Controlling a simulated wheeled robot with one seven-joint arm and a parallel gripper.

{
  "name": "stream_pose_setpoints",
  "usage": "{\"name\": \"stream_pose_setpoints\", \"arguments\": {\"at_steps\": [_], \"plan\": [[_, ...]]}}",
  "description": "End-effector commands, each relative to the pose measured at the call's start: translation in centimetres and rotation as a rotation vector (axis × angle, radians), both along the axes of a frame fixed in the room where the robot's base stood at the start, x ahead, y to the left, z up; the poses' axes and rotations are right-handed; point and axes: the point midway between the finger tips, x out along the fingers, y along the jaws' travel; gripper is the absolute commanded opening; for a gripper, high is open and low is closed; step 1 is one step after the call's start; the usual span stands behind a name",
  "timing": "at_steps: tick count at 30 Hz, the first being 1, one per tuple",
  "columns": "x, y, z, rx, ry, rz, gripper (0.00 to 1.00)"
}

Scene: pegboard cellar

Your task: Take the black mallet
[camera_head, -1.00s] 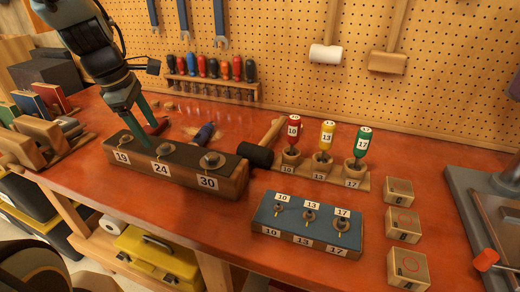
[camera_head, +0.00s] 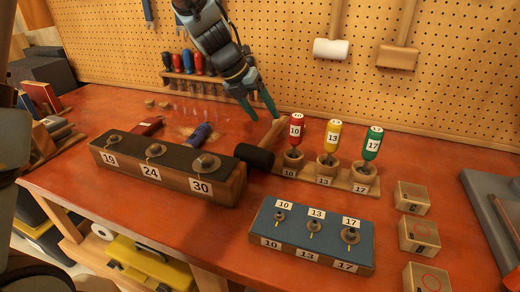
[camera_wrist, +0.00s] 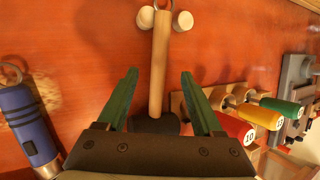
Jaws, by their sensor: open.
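The black mallet (camera_head: 254,156) lies on the red bench top, its black head near the camera and its wooden handle (camera_head: 273,136) running away toward the pegboard. In the wrist view its wooden handle (camera_wrist: 159,65) runs between the fingers toward the top, and its dark head (camera_wrist: 155,125) is partly hidden behind my gripper. My gripper (camera_head: 260,108) is above the far part of the handle, open and empty. In the wrist view the green fingers (camera_wrist: 158,82) stand on either side of the handle, apart from it.
A rack with red, yellow and green drivers (camera_head: 328,183) stands close right of the mallet. A long block (camera_head: 215,190) with large nuts is at left; a blue flashlight (camera_head: 198,133) lies behind it. A blue-topped block (camera_head: 290,238) is in front.

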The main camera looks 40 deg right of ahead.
Motion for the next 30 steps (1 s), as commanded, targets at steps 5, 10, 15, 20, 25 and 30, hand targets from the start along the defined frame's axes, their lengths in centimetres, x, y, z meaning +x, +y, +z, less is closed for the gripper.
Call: {"name": "stream_pose_setpoints", "arguments": {"at_steps": [5, 10, 15, 20, 25, 30], "plan": [[-0.2, -0.5, -1.1, 0.000, 0.000, 0.001, 0.68], [-0.6, -1.3, -3.1, 0.002, 0.003, 0.000, 0.68], [-0.9, -2.3, -5.0, 0.002, 0.001, -0.001, 0.68], [-0.9, -2.6, -5.5, 0.000, -0.002, 0.000, 0.68], [-0.9, -2.6, -5.5, 0.000, -0.002, 0.000, 0.66], [-0.9, -2.6, -5.5, -0.001, -0.002, -0.001, 0.46]]}}
